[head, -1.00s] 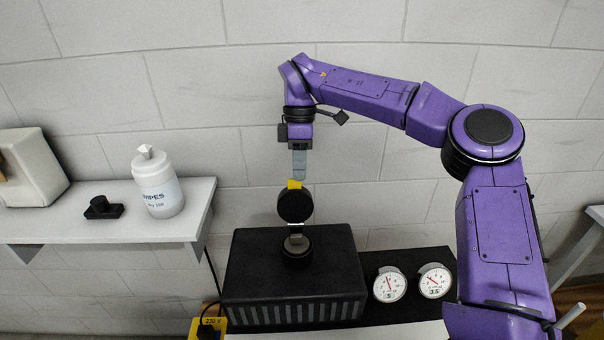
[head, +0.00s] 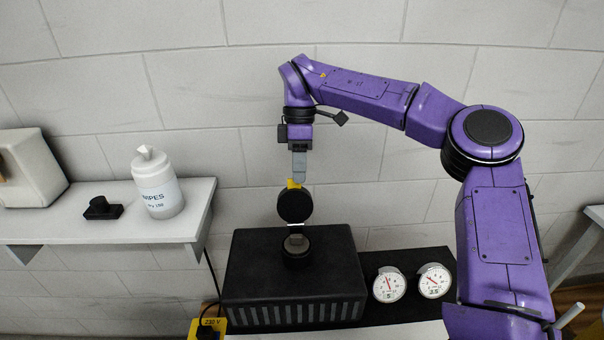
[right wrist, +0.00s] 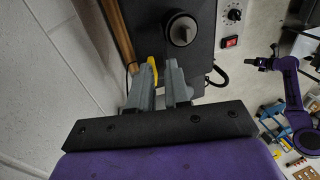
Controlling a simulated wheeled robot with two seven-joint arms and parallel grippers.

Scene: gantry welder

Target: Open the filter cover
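The filter cover (head: 295,206) is a round black disc with a yellow tab (head: 294,184) on top. It stands upright above the black round filter base (head: 296,252) on the box. My right gripper (head: 299,166) points down just above the cover, a grey finger overlapping the tab. In the right wrist view, its two fingers (right wrist: 162,78) are apart with a gap between them. The yellow tab (right wrist: 153,68) shows beside the left-hand finger; whether they touch is unclear. A purple arm, apparently my left, ends in a small dark gripper (right wrist: 258,62), too small to read.
The black ribbed box (head: 250,270) carries the filter. Two round gauges (head: 389,285) stand to its right. A shelf (head: 100,228) at left holds a wipes canister (head: 158,183) and a small black part (head: 103,207). A yellow 230 V box (head: 208,327) sits low in front. The wall is close behind.

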